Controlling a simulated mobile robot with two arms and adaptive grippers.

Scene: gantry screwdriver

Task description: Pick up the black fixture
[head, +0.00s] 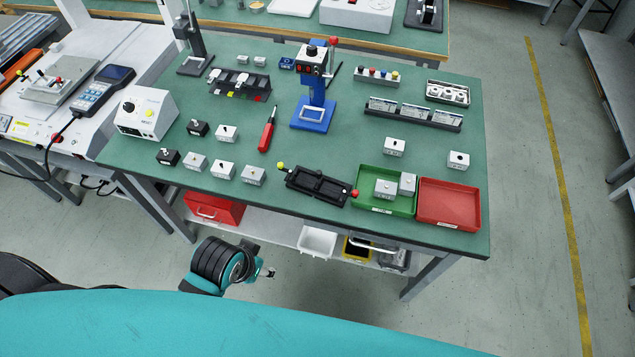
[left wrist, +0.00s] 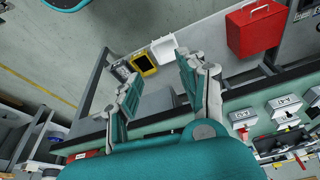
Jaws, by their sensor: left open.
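The black fixture (head: 318,186) is a flat dark tray with a yellow knob at its left end and a red knob at its right end. It lies near the front edge of the green-topped table in the head view. I cannot make it out in the left wrist view. My left gripper (head: 268,272) is in front of the table, apart from the fixture, to its lower left in the head view. In the left wrist view the left gripper (left wrist: 157,75) has its fingers spread with nothing between them. My right gripper is not in view.
A green tray (head: 372,203) with grey boxes and a red tray (head: 449,205) are at the right. A red toolbox (head: 213,209) sits on the lower shelf.

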